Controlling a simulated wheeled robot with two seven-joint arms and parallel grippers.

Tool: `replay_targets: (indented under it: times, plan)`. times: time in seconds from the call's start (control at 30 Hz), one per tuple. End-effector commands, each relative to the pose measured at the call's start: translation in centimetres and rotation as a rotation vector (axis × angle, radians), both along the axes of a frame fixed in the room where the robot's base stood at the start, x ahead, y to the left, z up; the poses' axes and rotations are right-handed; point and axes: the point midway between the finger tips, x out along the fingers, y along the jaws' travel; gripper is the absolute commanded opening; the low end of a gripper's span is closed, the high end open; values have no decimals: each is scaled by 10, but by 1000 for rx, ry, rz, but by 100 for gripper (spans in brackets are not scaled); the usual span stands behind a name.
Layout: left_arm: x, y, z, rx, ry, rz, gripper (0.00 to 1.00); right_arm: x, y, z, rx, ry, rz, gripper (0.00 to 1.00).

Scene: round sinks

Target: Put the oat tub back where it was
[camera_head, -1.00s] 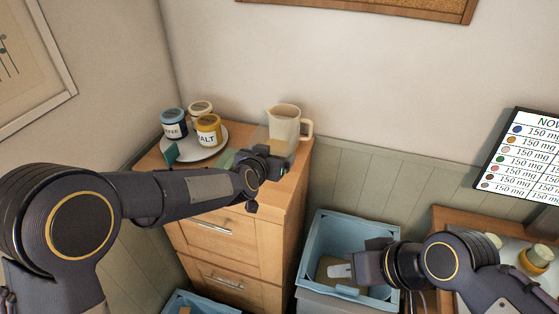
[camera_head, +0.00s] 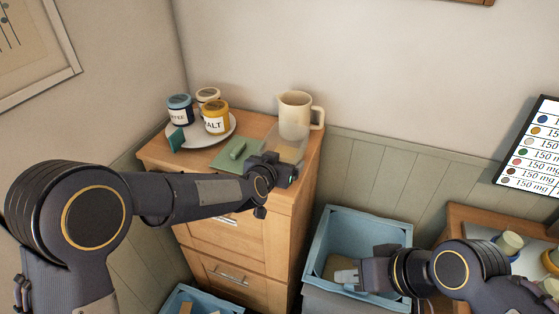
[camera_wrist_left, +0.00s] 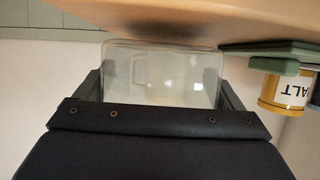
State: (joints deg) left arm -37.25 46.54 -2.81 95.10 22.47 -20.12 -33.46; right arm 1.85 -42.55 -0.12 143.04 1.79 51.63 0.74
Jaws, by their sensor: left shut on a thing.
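A clear tub with pale contents (camera_head: 291,143), which I take as the oat tub, is at the front right of the wooden cabinet top, before the cream jug. My left gripper (camera_head: 288,170) is shut on it; in the left wrist view the clear tub (camera_wrist_left: 160,75) sits between the two fingers, close to the wooden top. I cannot tell whether it touches the wood. My right gripper (camera_head: 345,277) is over the blue crate at lower right; its finger gap is unclear.
A green mat (camera_head: 222,161) with a green block (camera_head: 238,149) lies left of the tub. A white plate (camera_head: 199,141) holds several labelled jars, including the yellow one (camera_head: 215,118). The jug (camera_head: 296,110) stands behind. The blue crate (camera_head: 372,222) is below right.

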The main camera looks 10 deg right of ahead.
Motion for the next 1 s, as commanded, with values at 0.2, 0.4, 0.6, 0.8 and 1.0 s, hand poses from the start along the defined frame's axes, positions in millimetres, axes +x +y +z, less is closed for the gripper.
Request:
replay_targets:
  times: [0.2,0.4,0.6,0.8,1.0]
  plan:
    - [0,0,1,-1,-1,0,58,0,0,1,0,0,0,36]
    - [0,0,-1,-1,-1,0,58,0,0,-1,0,0,0,36]
    - [0,0,-5,0,-1,0,58,0,0,-5,0,0,0,36]
    - [0,0,-9,0,-1,0,58,0,0,-8,0,0,0,36]
    - [0,0,-13,0,-1,0,58,0,0,-12,0,0,0,36]
